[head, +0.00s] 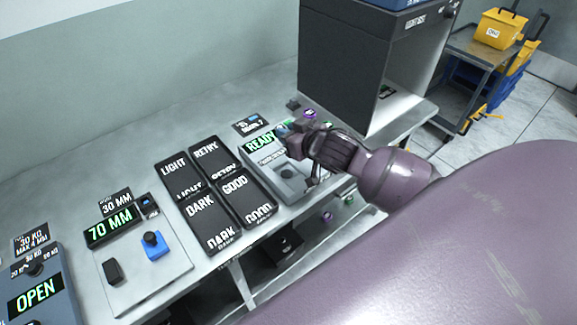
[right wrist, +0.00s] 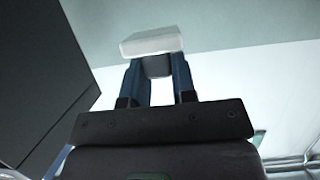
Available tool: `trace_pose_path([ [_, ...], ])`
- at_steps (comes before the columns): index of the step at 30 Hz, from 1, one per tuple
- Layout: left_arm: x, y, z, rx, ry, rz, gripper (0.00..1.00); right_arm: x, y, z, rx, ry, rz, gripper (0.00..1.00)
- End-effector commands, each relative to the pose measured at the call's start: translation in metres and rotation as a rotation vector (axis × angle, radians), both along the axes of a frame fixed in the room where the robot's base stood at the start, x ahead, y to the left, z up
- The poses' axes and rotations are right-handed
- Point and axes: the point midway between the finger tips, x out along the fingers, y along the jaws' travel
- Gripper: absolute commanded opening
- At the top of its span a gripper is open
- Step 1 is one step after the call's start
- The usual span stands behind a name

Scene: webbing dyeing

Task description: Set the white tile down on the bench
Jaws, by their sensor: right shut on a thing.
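The white tile (right wrist: 152,41) is a small pale block at the tips of my right gripper (right wrist: 156,70) in the right wrist view, and the jaws are shut on it. In the head view my right gripper (head: 288,132) is over the device with the green READY display (head: 262,143); I cannot make out the tile there. The grey bench (head: 130,172) runs along the wall below. I cannot tell the gap between the tile and any surface. My left gripper is not in view.
Black trays marked LIGHT (head: 173,166), RETRY, DARK and GOOD lie left of the READY device. The 70 MM panel (head: 120,285) is further left. A dark light box (head: 345,75) stands right of my gripper.

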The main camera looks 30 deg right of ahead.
Motion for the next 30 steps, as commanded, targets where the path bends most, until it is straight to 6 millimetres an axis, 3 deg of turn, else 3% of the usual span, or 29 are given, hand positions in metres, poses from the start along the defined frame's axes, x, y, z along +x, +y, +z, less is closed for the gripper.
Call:
trace_pose_path([
  [3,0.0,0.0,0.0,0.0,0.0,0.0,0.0,0.0,0.0,-0.027,0.002,0.002,-0.002,0.01],
  [9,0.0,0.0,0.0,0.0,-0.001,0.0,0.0,0.0,0.0,-0.064,0.001,0.002,-0.002,0.01],
  [17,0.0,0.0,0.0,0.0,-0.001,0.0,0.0,0.0,0.0,-0.083,0.0,0.0,-0.001,0.01],
  [24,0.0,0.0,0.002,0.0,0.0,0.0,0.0,0.0,0.0,-0.114,0.002,0.001,-0.002,0.01],
  [30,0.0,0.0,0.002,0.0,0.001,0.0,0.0,0.0,0.0,-0.122,-0.001,-0.001,0.001,0.01],
])
